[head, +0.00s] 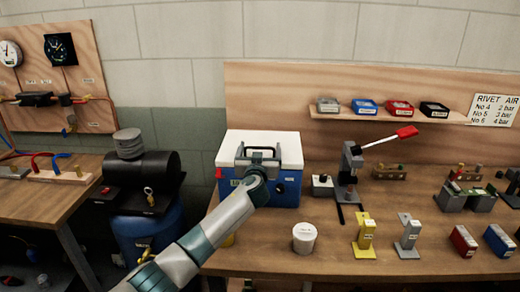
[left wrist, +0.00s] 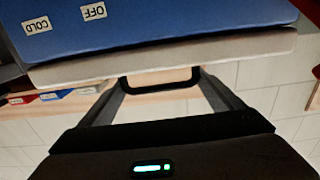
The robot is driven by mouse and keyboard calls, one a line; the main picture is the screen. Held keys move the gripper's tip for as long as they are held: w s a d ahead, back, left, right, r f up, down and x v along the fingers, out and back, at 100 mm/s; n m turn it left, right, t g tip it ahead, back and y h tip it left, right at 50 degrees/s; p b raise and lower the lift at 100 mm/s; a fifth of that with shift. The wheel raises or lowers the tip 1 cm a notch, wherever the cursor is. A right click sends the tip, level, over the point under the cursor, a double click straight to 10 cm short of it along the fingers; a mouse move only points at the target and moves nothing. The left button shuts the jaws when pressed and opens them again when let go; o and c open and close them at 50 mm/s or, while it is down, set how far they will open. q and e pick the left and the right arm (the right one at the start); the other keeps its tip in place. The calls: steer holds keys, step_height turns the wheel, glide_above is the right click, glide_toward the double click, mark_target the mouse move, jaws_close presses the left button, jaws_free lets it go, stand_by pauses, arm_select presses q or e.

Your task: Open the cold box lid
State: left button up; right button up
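The cold box (head: 287,190) stands on the bench against the wooden back panel, with a blue body and a white lid (head: 287,145). The lid lies shut on the body. In the left wrist view the blue body (left wrist: 150,30) appears upside down with COLD and OFF labels, beside the pale lid edge (left wrist: 250,48). A black handle (left wrist: 160,86) sticks out from the lid. My left gripper (head: 261,152) is at the lid, its two grey fingers spread on either side of the handle. Contact with the handle cannot be told. My right gripper is not in view.
A white tub (head: 304,237) stands in front of the box. A lever press with a red handle (head: 405,132) stands to its right, beside yellow and grey stands (head: 364,238). Small boxes line the shelf (head: 345,115). A black cylinder (head: 145,175) is at left.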

arm_select(q)
steer(key=c, duration=0.8)
steer(key=r+p, duration=0.1)
steer(key=r+g+p, duration=0.1)
steer(key=p, duration=0.1)
steer(key=shift+w+d+r, duration=0.15)
steer(key=shift+w+r, duration=0.2)
steer(key=shift+c, duration=0.2)
steer(key=shift+w+r+p, duration=0.3)
steer(key=shift+r+p, duration=0.3)
steer(key=w+r+b, duration=0.4)
steer(key=w+r, duration=0.2)
steer(key=r, duration=0.1)
steer(key=shift+r+b, duration=0.35)
steer(key=shift+r, duration=0.05)
steer(key=o, duration=1.1)
steer(key=shift+o, duration=0.6)
steer(key=shift+w+f, duration=0.2)
steer(key=shift+s, duration=0.2)
